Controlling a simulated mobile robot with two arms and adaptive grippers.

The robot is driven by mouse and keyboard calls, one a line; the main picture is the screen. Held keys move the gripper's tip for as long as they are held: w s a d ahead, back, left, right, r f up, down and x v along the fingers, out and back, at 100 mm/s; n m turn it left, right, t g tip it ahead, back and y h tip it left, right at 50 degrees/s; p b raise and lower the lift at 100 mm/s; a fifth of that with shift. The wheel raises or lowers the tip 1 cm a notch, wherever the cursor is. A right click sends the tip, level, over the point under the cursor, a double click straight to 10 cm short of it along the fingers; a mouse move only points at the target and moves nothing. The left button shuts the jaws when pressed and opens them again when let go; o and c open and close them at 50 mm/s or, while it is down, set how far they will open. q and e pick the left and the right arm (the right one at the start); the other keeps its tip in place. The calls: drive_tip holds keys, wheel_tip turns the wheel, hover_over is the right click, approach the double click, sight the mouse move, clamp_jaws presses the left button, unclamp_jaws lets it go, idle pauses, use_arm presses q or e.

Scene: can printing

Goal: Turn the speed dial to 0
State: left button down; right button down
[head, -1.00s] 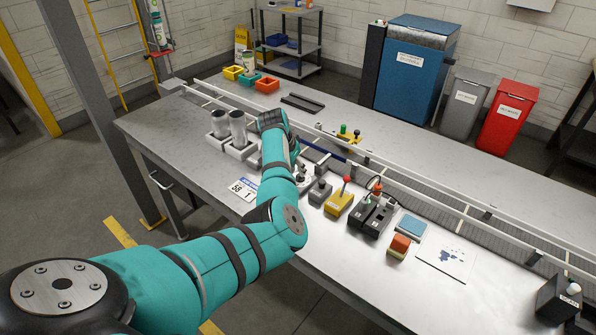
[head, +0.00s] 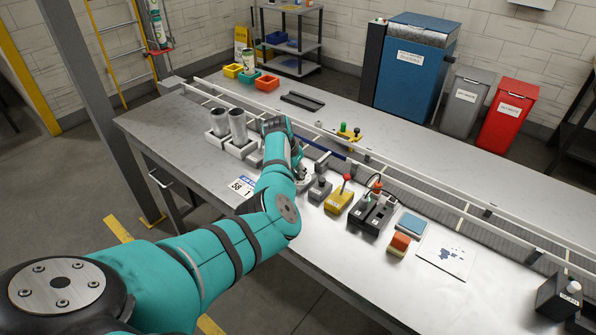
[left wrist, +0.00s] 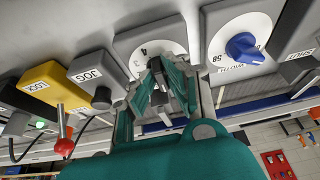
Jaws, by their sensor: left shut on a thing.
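In the left wrist view, my left gripper (left wrist: 163,74) is shut at a dial with a round white face (left wrist: 130,38). In the head view, my left forearm covers most of the dial area, and a number plate (head: 243,187) reads 58 and 1. My right gripper is in neither view now.
A grey JOG box (left wrist: 97,75) sits close beside the gripped dial. Beyond it is a yellow box (head: 338,202) with a red-topped lever. Two metal cans (head: 237,127) stand at the left. The conveyor rails run behind.

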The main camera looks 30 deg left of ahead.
use_arm(q)
drive_tip(key=shift+n, duration=0.3)
drive_tip(key=shift+d+n+y+p, duration=0.15)
drive_tip(key=shift+n+y+p, duration=0.25)
drive_tip(key=shift+n+p, duration=0.15)
drive_tip(key=shift+n+y, duration=0.3)
drive_tip(key=shift+n, duration=0.55)
drive_tip(key=n, duration=0.1)
drive_tip(key=n+y, duration=0.1)
drive_tip(key=shift+d+n+g, duration=0.2)
drive_tip(key=shift+n+g, duration=0.1)
drive_tip(key=shift+n, duration=0.1)
drive_tip(key=shift+w+f+n+y+b, duration=0.15)
drive_tip(key=shift+n+y+b, duration=0.25)
drive_tip(key=shift+n, duration=0.4)
drive_tip(key=shift+d+n+g+b, duration=0.1)
drive_tip(key=shift+n+g+b, duration=0.3)
drive_tip(key=shift+n+b, duration=0.4)
drive_tip(key=n+b, duration=0.1)
drive_tip(key=b, duration=0.1)
drive_tip(key=n+g+y+b, duration=0.1)
drive_tip(key=n, duration=0.1)
drive_tip(key=n+b, duration=0.2)
drive_tip(key=shift+w+d+f+b, duration=0.1)
drive_tip(key=shift+w+b, duration=0.15)
drive_tip(key=shift+b, duration=0.1)
drive_tip(key=shift+r+n+g+y+b, duration=0.3)
drive_tip(key=shift+n+g+b, duration=0.2)
drive_tip(key=shift+n+b, duration=0.45)
